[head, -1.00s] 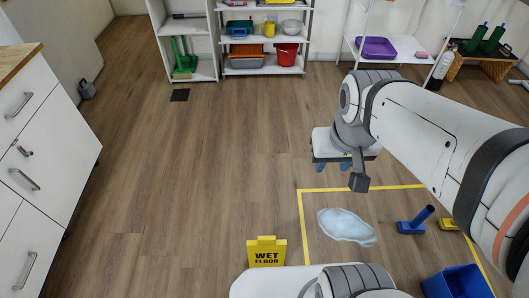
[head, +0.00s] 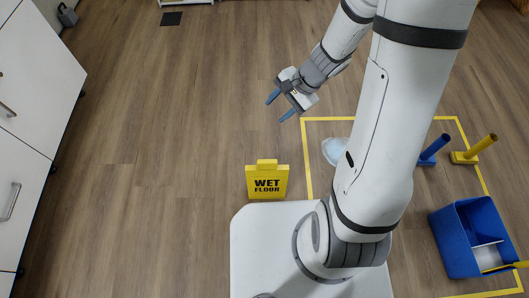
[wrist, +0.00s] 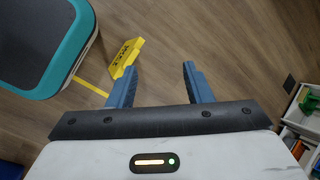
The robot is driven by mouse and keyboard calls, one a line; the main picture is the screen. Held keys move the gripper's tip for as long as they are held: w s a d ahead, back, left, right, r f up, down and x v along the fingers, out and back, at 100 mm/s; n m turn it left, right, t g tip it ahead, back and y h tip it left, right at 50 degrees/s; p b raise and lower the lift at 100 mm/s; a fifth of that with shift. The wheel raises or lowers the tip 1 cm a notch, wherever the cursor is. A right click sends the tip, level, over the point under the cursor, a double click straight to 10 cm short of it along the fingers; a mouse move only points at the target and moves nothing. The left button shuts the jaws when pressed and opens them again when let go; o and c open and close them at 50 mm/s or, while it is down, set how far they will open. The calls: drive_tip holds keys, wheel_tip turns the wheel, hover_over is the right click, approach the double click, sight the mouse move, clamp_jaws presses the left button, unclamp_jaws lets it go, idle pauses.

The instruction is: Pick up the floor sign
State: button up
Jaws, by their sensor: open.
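The yellow floor sign (head: 267,182), marked "WET FLOOR", stands on the wood floor just in front of my white base in the head view. It also shows in the wrist view (wrist: 125,57), left of the fingers. My gripper (head: 280,106) is open and empty, with two blue fingers pointing down and left. In the head view it is above and slightly right of the sign, apart from it. In the wrist view the open fingers (wrist: 158,82) have bare floor between them, and the left finger overlaps the sign's near end.
Yellow tape (head: 378,118) outlines a floor area with a puddle (head: 336,150), partly hidden by my arm. A blue bucket (head: 468,238) and blue (head: 432,151) and yellow (head: 474,150) handled tools are at right. White drawers (head: 25,150) stand at left. Floor left of the sign is clear.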

wheel_tip(320, 180, down, 19)
drive_tip(key=w+m+b, duration=0.2)
drive_tip(key=m+b, duration=0.3)
drive_tip(key=b, duration=0.1)
drive_tip(key=m+b, duration=0.3)
drive_tip(key=m, duration=0.1)
hover_over(269, 161)
drive_tip(key=d, duration=0.3)
wheel_tip(269, 161, down, 10)
drive_tip(key=shift+d+f, duration=0.1)
drive_tip(key=shift+f, duration=0.15)
drive_tip(key=b+x, duration=0.3)
drive_tip(key=x, duration=0.5)
clamp_jaws()
drive_tip(key=shift+r, duration=0.1)
